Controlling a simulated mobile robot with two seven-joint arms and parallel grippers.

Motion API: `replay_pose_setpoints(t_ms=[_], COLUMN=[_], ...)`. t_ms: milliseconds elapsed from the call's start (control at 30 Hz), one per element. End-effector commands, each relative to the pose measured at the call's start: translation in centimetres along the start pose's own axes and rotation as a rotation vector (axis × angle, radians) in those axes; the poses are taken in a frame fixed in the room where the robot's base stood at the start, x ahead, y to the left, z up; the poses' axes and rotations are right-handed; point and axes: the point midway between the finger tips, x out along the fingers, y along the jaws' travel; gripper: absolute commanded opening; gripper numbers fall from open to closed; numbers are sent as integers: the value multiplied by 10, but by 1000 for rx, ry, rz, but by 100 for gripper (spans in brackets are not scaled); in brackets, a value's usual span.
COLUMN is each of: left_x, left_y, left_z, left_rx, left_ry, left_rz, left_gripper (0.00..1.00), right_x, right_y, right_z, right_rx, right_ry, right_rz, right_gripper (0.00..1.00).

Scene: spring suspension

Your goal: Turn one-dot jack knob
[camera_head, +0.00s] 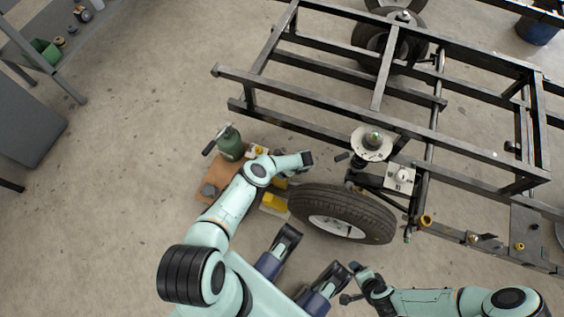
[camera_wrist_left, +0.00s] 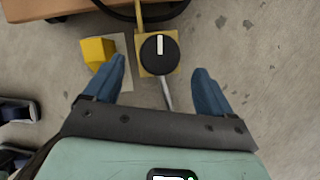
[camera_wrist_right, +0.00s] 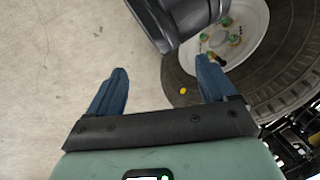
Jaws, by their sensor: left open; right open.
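A round black knob (camera_wrist_left: 159,53) with a white line on top shows in the left wrist view. It sits on a yellow mount (camera_wrist_left: 148,66), and a metal rod runs from it toward my gripper. I cannot make out any dots. My left gripper (camera_wrist_left: 160,66) is open, its blue fingers on either side of the knob's position in the picture, apart from it. In the head view my left arm covers this area and the knob is not clearly visible. My right gripper (camera_wrist_right: 158,82) is open and empty beside the wheel (camera_wrist_right: 292,85); it also shows in the head view (camera_head: 350,283).
A yellow block (camera_wrist_left: 97,51) lies left of the knob, near a brown board (camera_wrist_left: 40,8). A green cylinder (camera_head: 230,146) stands beyond my left arm. The dark metal frame (camera_head: 330,124) and its wheel (camera_head: 372,216) stand right of my left arm.

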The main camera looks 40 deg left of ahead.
Motion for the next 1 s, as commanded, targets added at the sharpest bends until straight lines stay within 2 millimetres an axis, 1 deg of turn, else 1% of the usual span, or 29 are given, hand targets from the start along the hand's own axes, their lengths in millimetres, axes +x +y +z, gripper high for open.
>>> replay_pose_setpoints(t_ms=[33,100,200,300,400,600,867,1000], left_x=[-16,-30,-47,-60,-69,-75,-75,-74], left_y=[-1,0,0,0,0,1,1,2], left_z=[2,2,1,1,0,-1,-1,0], left_rx=[2,1,2,2,1,1,1,34], left_ry=[1,2,2,2,2,1,2,10], left_rz=[-3,-3,-2,-2,0,1,1,-8], left_gripper=[84,84,84,84,84,84,84,84], right_x=[-13,-23,-36,-46,-53,-57,-56,-60], right_y=[-4,-8,-12,-15,-16,-17,-17,-18], right_z=[9,22,40,52,62,70,70,69], right_rx=[-3,-6,-11,-14,-16,-17,-17,-18], right_ry=[-28,-67,-120,-161,-191,-215,-214,-215], right_rz=[-3,-5,-8,-10,-10,-11,-11,-11], right_gripper=[84,84,84,84,84,84,84,84])
